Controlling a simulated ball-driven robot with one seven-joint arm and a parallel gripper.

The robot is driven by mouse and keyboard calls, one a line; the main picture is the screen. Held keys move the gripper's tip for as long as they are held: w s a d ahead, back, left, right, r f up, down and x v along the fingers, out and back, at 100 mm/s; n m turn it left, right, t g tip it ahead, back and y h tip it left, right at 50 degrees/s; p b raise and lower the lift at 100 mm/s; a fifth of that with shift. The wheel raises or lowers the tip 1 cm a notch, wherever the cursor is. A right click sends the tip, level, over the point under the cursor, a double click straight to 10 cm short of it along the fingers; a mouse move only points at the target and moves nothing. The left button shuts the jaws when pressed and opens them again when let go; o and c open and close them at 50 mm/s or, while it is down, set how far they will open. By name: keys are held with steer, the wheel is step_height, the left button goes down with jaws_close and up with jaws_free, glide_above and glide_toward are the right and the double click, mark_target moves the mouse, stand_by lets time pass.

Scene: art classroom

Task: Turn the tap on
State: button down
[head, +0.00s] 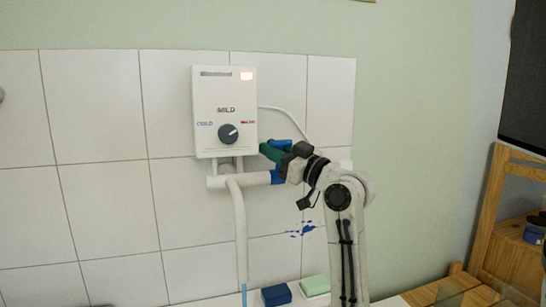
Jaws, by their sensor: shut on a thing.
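The tap is a white pipe (241,215) with a horizontal body under the white water heater (225,85), and its long spout hangs down. A thin blue stream (244,295) shows below the spout's end. A blue piece, the tap handle (277,177), sits at the right end of the horizontal pipe. My gripper (273,160) reaches in from the right, shut on the tap handle. Green and blue parts overlap there, and the exact finger contact is too small to tell.
A dark blue block (276,295) and a green-topped block (316,286) lie below, near the spout. A wooden rack (500,220) stands at the right. The tiled wall is close behind.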

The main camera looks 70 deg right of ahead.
steer(key=c, duration=1.4)
jaws_free()
steer(key=b+v, duration=0.2)
steer(key=v, duration=0.8)
steer(key=shift+s+a+f, duration=0.1)
steer(key=shift+s, duration=0.3)
